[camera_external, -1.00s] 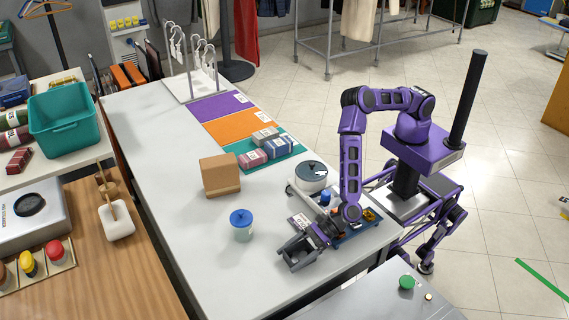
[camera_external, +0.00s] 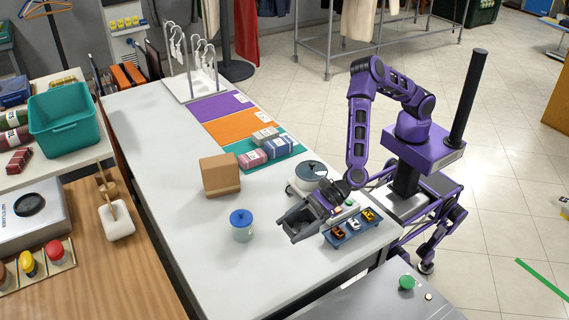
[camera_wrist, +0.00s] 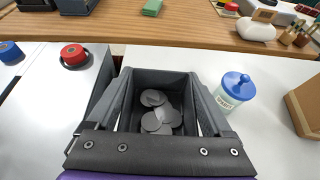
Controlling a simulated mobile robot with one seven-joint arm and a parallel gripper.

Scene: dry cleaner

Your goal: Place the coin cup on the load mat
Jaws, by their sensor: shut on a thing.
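The coin cup (camera_wrist: 160,78) appears to be a dark grey open box with several flat grey discs inside, upright in the wrist view. My gripper (camera_external: 303,220) is shut on it, with one dark finger along each side. Cup and gripper are close in colour in the external view and hard to tell apart there. They are above the white counter, near its front edge, left of a blue tray. Purple, orange (camera_external: 238,126) and teal mats lie in a row farther back; I cannot tell which one is the load mat.
A blue-lidded jar (camera_external: 241,226) and a brown box (camera_external: 219,175) stand left of my gripper. A white round device (camera_external: 311,173) is behind it. Folded bundles (camera_external: 252,160) lie on the teal mat.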

